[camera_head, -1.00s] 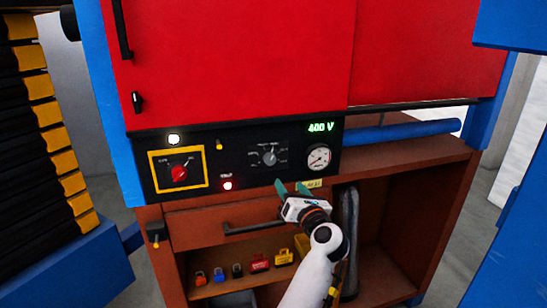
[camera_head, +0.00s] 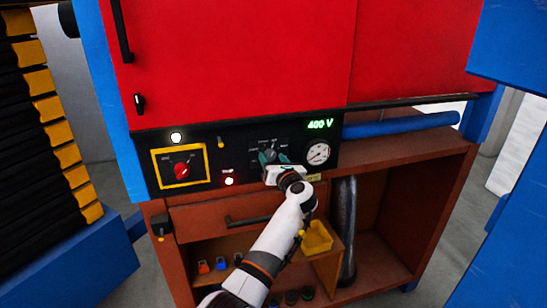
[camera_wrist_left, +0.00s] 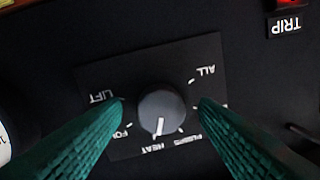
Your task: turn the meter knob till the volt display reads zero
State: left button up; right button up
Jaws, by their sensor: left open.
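The meter knob (camera_wrist_left: 162,108) is a grey round dial on a black plate in the left wrist view. Upside-down labels around it include ALL, HEAT and LIFT; its white mark points near HEAT. In the head view the knob (camera_head: 270,155) is partly covered by my gripper. The green volt display (camera_head: 320,125) reads 400 V. My left gripper (camera_head: 272,162) is open at the knob. In the left wrist view its green fingers (camera_wrist_left: 162,101) stand on either side of the knob, with gaps visible on both sides. My right gripper is not in view.
A round gauge (camera_head: 317,152) sits right of the knob. A red switch on a yellow-framed plate (camera_head: 160,155) and a lit TRIP lamp (camera_head: 229,181) are to the left. Below are a drawer handle (camera_head: 247,221) and a shelf with a yellow bin (camera_head: 317,238).

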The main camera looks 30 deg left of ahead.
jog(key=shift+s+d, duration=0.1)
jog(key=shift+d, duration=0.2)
pick_arm(q)
jog(key=c, duration=1)
jog(key=shift+m, duration=0.3)
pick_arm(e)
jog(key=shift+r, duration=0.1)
pick_arm(q)
jog(key=m+p, duration=0.2)
jog(key=m, duration=0.2)
jog(key=shift+f+m+t+p, duration=0.1)
jog(key=shift+m+t+p, duration=0.2)
jog(key=shift+m+p, duration=1.3)
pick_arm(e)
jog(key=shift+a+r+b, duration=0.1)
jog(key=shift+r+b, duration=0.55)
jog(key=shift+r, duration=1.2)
pick_arm(q)
jog(key=shift+m, duration=0.8)
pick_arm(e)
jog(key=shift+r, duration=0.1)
pick_arm(q)
jog(key=o, duration=1)
